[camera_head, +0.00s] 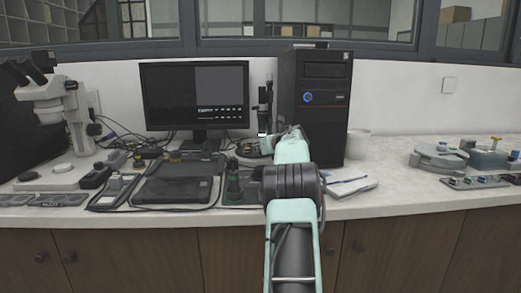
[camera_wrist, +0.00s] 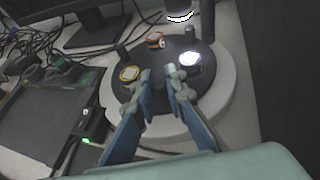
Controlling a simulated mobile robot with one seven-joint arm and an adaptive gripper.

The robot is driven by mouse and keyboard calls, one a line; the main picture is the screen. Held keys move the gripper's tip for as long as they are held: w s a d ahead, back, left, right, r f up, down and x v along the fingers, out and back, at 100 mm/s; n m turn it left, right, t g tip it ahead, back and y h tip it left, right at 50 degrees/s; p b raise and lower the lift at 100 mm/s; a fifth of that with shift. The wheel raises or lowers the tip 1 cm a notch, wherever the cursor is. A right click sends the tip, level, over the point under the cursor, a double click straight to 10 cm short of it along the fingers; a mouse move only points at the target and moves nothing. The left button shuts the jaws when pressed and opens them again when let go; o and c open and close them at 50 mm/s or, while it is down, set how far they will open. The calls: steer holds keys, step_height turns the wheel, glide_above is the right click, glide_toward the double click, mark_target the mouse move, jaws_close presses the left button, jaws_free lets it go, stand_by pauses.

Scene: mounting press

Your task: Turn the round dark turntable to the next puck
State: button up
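The round dark turntable (camera_wrist: 163,58) sits on a white round base (camera_wrist: 225,88) in the wrist view. A yellow-rimmed puck (camera_wrist: 129,73) is at its left, an orange puck (camera_wrist: 155,40) at its back, and a brightly lit white puck (camera_wrist: 190,58) at its right. My gripper (camera_wrist: 158,75) is over the near part of the turntable, with its fingertips apart and nothing seen between them. I cannot tell whether the tips touch the turntable. In the head view my arm hides most of the turntable (camera_head: 252,149), and the fingertips are too small to make out.
A dark upright post (camera_wrist: 207,20) and a lit cylinder (camera_wrist: 178,10) stand behind the turntable. A black computer tower (camera_head: 314,100) is close on its right and a monitor (camera_head: 195,97) behind left. Dark trays (camera_head: 178,190) and cables lie to the left.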

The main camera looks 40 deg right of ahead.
steer(key=shift+o, duration=0.3)
steer(key=shift+s+r, duration=0.25)
steer(key=shift+s, duration=0.2)
steer(key=v, duration=1.1)
steer(key=shift+a, duration=0.15)
steer(key=shift+f, duration=0.1)
steer(key=shift+c, duration=0.4)
